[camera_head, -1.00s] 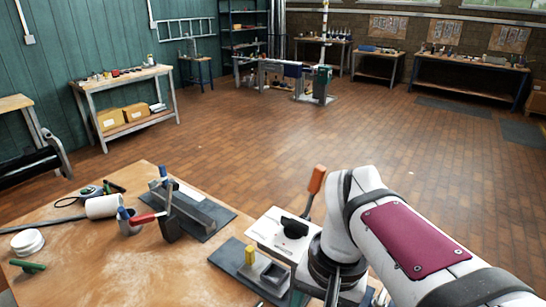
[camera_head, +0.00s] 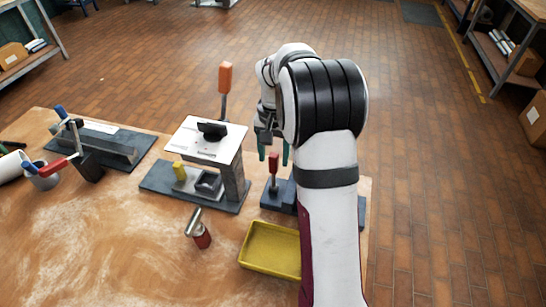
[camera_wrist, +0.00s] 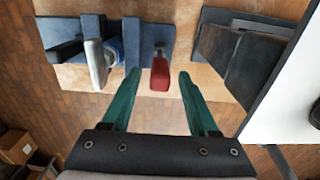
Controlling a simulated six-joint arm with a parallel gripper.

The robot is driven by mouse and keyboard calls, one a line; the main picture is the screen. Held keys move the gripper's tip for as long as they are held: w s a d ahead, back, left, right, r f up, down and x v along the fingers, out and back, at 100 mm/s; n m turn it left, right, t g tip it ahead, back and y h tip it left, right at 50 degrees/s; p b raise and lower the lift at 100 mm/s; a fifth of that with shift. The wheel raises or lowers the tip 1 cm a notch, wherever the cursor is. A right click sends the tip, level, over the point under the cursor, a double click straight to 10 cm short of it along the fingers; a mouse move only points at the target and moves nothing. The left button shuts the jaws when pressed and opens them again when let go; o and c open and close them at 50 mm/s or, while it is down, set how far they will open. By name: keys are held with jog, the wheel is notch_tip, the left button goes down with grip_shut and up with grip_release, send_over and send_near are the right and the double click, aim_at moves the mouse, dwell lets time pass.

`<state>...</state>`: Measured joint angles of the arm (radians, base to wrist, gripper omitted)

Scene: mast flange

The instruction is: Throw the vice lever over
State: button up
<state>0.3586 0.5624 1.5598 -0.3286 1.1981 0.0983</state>
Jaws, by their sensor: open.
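The red-handled lever (camera_head: 273,163) stands upright on a dark blue-grey base (camera_head: 283,192) at the table's far edge, which I take for the vice. In the wrist view the red handle (camera_wrist: 160,74) shows end-on, lined up between the two fingertips. My gripper (camera_head: 273,155) is open, with teal fingers pointing down near the handle's top, one each side in the picture. In the wrist view my gripper (camera_wrist: 157,76) holds nothing. I cannot tell whether the fingertips reach past the handle's top. My arm hides part of the base.
A white plate (camera_head: 205,140) on a stand, with an orange handle (camera_head: 225,78) behind it, stands just left. A yellow tray (camera_head: 271,248) and a small red-and-metal item (camera_head: 199,232) lie nearer. The front-left tabletop is clear.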

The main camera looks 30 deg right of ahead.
jog(key=shift+f, duration=0.85)
grip_shut()
dwell(0.8)
